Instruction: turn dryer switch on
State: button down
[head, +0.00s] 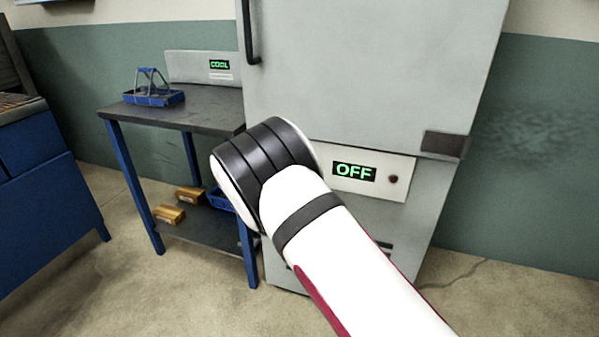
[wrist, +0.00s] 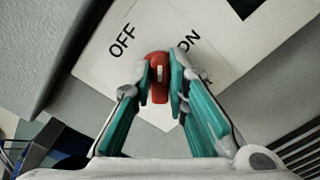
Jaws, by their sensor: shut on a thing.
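The dryer is the tall light grey cabinet (head: 375,70) in the head view. Its lower panel (head: 399,166) carries a display (head: 354,172) reading OFF in green. In the wrist view, the red switch (wrist: 159,90) with a white mark sits on a white plate (wrist: 215,30) between the printed words OFF and ON. The mark points roughly between the two words. My gripper (wrist: 163,75) is shut on the red switch, one teal-padded finger on each side. In the head view my arm hides the switch and my fingers.
A dark-topped table (head: 190,113) with blue legs stands left of the dryer, holding a blue basket (head: 154,95) and a box with a COOL display (head: 219,64). Yellow-brown blocks (head: 170,214) lie on its lower shelf. A blue cabinet (head: 45,190) is at far left. Floor right of the dryer is clear.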

jog(key=m+b, duration=0.4)
jog(key=f+m+b, duration=0.1)
jog(key=m+b, duration=0.2)
jog(key=b, duration=0.2)
jog(key=shift+d+m, duration=0.2)
jog(key=shift+m, duration=0.2)
jog(key=shift+s+m+b, duration=0.1)
jog(key=shift+m+b, duration=0.2)
jog(key=shift+b, duration=0.25)
jog(key=c, duration=1.6)
grip_release()
jog(key=shift+o, duration=0.2)
jog(key=v, duration=1.2)
